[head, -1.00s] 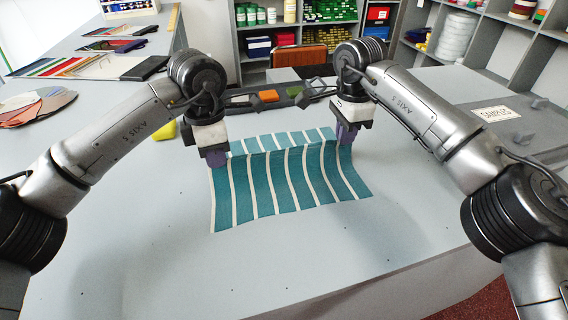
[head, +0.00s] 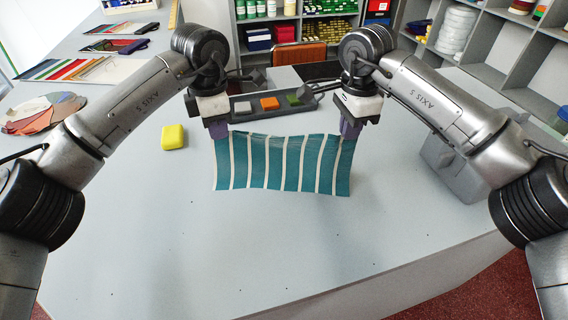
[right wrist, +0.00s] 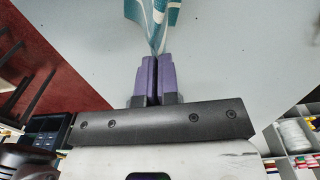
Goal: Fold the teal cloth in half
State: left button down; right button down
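The teal cloth (head: 275,165) with pale stripes hangs between my two grippers as a slightly sagging panel. Whether its lower edge touches the table is unclear. My left gripper (head: 219,131) is at the cloth's upper left corner and looks shut on it; its fingertips are partly hidden. My right gripper (head: 350,131) is at the upper right corner. In the right wrist view the purple fingers of my right gripper (right wrist: 157,62) are closed on the bunched cloth (right wrist: 157,20). The cloth's far side is hidden in the head view.
A yellow block (head: 173,137) lies on the table left of the cloth. A dark tray (head: 270,106) with coloured blocks stands behind it. A grey box (head: 455,168) is at the right, partly behind my right arm. The grey table (head: 270,250) is clear in front.

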notch_tip(320, 180, up, 7)
jog(key=p, duration=0.5)
jog(key=shift+f, duration=0.15)
jog(key=shift+w+d, duration=0.1)
jog(key=shift+f, duration=0.15)
